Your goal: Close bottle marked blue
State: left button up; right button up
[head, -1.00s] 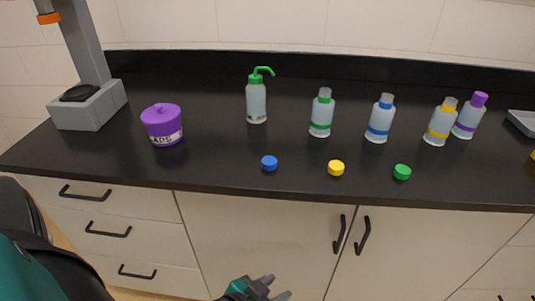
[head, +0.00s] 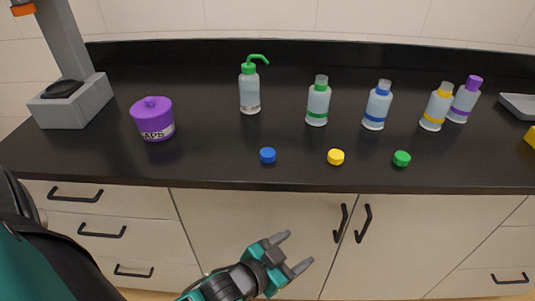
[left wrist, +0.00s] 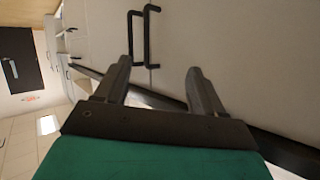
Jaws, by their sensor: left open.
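The bottle marked blue (head: 377,107) stands upright on the black counter (head: 210,165), with a blue band and an uncapped neck. The blue cap (head: 267,156) lies near the counter's front edge, left of the yellow cap (head: 336,157) and the green cap (head: 401,158). My left gripper (head: 293,252) is open and empty, in front of the cabinet doors and below the counter edge. Its two fingers also show in the left wrist view (left wrist: 158,85), with cabinet handles beyond them. My right gripper is not in view.
A green-banded bottle (head: 318,101), a yellow-banded bottle (head: 437,107) and a purple-capped bottle (head: 465,100) stand nearby. A wash bottle (head: 249,90), a purple tub (head: 153,119) and a grey stand (head: 70,100) are farther left. A grey tray (head: 519,105) is at right.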

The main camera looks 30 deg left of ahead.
pick_arm(q)
jog(key=w+d+r+m+t+h, duration=0.35)
jog(key=w+d+r+m, duration=0.2)
jog(key=w+r, duration=0.35)
jog(key=s+d+r+m+g+h+b, duration=0.1)
jog(key=d+r+m+g+h, duration=0.55)
jog(key=m, duration=0.75)
jog(key=s+d+r+m+g+h+b, duration=0.25)
jog(key=r+m+g+h, duration=0.5)
jog(key=m, duration=0.65)
jog(key=w+a+f+m+g+y, duration=0.3)
jog(key=a+m+g+y, duration=0.2)
jog(key=a+m+y, duration=0.55)
jog(key=w+a+r+n+t+y, duration=0.1)
jog(key=a+r+n+y, duration=0.1)
jog(key=a+y, duration=0.3)
jog(key=w+a+r+n+t+y+b, duration=0.1)
jog(key=a+r+y, duration=0.3)
jog(key=a, duration=1)
jog(key=shift+w+r+n+y, duration=0.4)
jog(key=shift+w+n+y, duration=0.2)
jog(key=shift+w, duration=0.05)
